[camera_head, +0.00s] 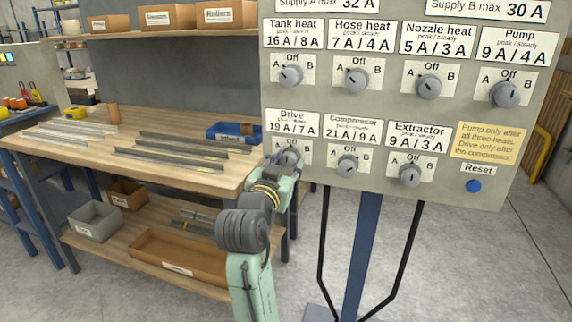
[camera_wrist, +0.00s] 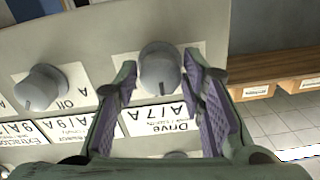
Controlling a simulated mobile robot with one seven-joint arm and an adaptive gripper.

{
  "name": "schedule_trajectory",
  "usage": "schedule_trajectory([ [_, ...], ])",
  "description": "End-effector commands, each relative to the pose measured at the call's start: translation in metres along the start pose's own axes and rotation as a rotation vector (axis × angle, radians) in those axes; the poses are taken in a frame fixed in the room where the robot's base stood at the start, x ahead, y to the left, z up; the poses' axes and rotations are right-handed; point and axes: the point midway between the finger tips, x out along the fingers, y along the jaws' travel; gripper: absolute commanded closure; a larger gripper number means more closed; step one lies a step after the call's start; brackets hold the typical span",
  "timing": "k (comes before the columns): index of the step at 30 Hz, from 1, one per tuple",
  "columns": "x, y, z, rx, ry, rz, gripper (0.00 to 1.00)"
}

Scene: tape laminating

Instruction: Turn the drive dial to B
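The drive dial (camera_head: 290,157) is a grey round knob on the panel, under the Drive label, partly hidden by my gripper (camera_head: 284,162). In the wrist view the drive dial (camera_wrist: 160,68) appears upside down, with a dark pointer mark toward the Drive label (camera_wrist: 160,118), seemingly near Off. My gripper (camera_wrist: 160,75) is open, with one purple-padded finger on each side of the dial. A gap shows on both sides, wider on the right. The A and B marks around this dial are mostly hidden.
The compressor dial (camera_head: 348,166) is the close neighbour; it shows in the wrist view (camera_wrist: 42,88). The extractor dial (camera_head: 410,174) and blue reset button (camera_head: 474,186) are further right. A workbench (camera_head: 90,145) with metal strips and a blue tray (camera_head: 234,133) stands left.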

Motion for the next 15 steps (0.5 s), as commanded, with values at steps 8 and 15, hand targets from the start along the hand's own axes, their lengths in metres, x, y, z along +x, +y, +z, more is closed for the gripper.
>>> schedule_trajectory([
  [8, -0.0001, 0.0, 0.0, 0.0, 0.0, 0.0, 0.84],
  [15, -0.0002, 0.0, 0.0001, 0.0, 0.0, 0.0, 0.97],
])
